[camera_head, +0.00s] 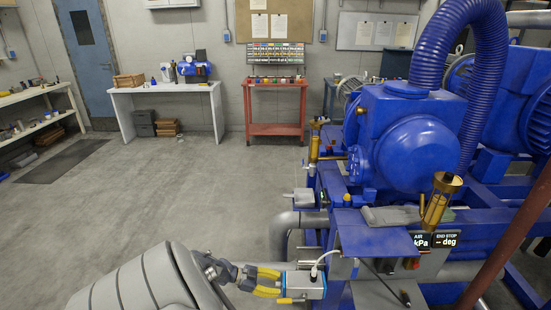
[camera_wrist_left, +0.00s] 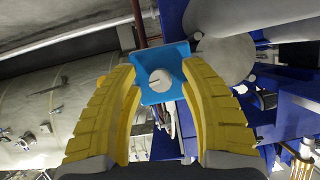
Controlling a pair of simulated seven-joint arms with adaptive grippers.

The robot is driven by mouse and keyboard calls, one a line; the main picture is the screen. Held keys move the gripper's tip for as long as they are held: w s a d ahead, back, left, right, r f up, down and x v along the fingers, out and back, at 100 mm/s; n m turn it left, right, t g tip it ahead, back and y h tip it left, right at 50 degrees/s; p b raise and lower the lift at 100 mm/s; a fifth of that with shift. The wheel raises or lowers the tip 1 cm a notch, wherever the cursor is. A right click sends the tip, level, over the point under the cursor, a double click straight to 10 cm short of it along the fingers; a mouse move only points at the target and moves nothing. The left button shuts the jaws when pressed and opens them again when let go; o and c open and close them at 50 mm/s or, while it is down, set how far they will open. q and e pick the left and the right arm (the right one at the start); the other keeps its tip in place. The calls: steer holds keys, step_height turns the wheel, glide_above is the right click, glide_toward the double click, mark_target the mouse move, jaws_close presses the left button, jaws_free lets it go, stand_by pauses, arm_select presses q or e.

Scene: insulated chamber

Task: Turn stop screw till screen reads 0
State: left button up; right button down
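The stop screw (camera_wrist_left: 160,80) is a pale round head with a dark slot, set in the face of a blue block (camera_wrist_left: 158,57) in the left wrist view. In the head view the silver block (camera_head: 305,285) is at the lower middle, and the screw itself is hidden there. My left gripper (camera_head: 279,282) has yellow ribbed fingers, which are apart and point at the block's left side. In the left wrist view the fingers stand on both sides of the screw, with gaps beside it. The screen (camera_head: 435,240) shows "AIR kPa" and "END STOP – deg". My right gripper is not in view.
Large blue machinery (camera_head: 405,140) with a ribbed hose (camera_head: 488,80) stands to the right. A grey pipe (camera_head: 280,235) is just behind the block. The floor (camera_head: 190,190) to the left is open.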

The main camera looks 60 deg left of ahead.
arm_select(q)
steer(key=v, duration=1.2)
stand_by(0.3)
steer(key=shift+s+f, duration=0.2)
steer(key=shift+s, duration=0.15)
steer(key=shift+c, duration=1.3)
steer(key=shift+y, duration=0.5)
steer(key=s, duration=0.4)
steer(key=s+f, duration=0.1)
steer(key=s, duration=0.2)
steer(key=shift+s+d, duration=0.1)
steer(key=shift+d, duration=0.1)
steer(key=shift+c, duration=0.2)
steer(key=w+d+f+m, duration=0.1)
steer(key=w+d, duration=0.1)
steer(key=w, duration=0.3)
steer(key=w+d+f+m+t, duration=0.1)
steer(key=w+d, duration=0.1)
steer(key=w, duration=0.4)
steer(key=w+d+f+m+t+y, duration=0.1)
steer(key=w+d+m, duration=0.1)
steer(key=w, duration=0.4)
steer(key=shift+w+f, duration=0.1)
